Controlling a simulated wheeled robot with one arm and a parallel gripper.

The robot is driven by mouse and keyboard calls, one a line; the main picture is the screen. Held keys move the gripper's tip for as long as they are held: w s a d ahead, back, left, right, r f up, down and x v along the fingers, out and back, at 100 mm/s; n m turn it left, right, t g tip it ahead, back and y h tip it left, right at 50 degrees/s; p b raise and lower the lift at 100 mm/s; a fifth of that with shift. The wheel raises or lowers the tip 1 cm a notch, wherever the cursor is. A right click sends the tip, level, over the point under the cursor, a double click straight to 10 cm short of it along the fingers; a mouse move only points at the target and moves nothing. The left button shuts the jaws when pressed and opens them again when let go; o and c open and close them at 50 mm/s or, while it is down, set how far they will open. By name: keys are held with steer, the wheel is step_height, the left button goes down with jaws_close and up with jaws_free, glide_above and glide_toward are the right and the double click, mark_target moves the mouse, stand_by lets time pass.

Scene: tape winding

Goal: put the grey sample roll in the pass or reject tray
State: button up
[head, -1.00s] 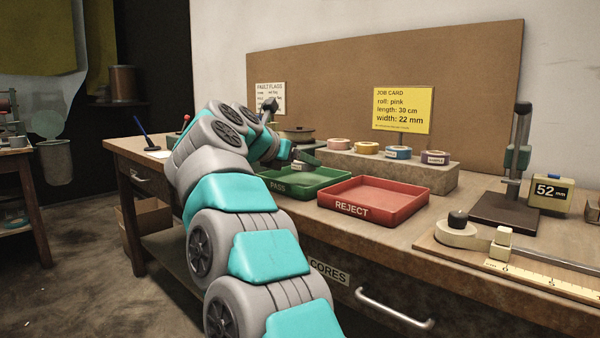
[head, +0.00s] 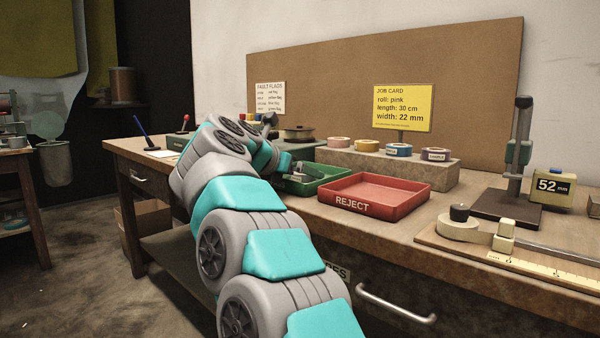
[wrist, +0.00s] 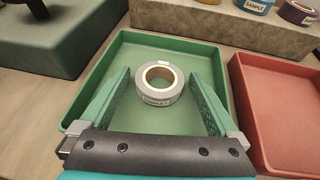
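The grey sample roll (wrist: 159,86) lies flat in the green PASS tray (wrist: 170,42), with a pale core and a small label on its side. My gripper (wrist: 167,74) is open, with one green finger on each side of the roll and a gap to both. In the head view the PASS tray (head: 322,184) is partly hidden behind my arm, and its lettering is covered. The red REJECT tray (head: 378,193) stands empty to its right; its edge also shows in the wrist view (wrist: 284,112).
Behind the trays, a stone-like block (head: 345,160) bears several coloured rolls. A yellow job card (head: 403,108) and fault-flag sheet (head: 270,97) are on the back board. A gauge stand (head: 507,205) and a measuring board (head: 480,250) are at the right.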

steer(key=shift+r, duration=0.25)
steer(key=v, duration=1.2)
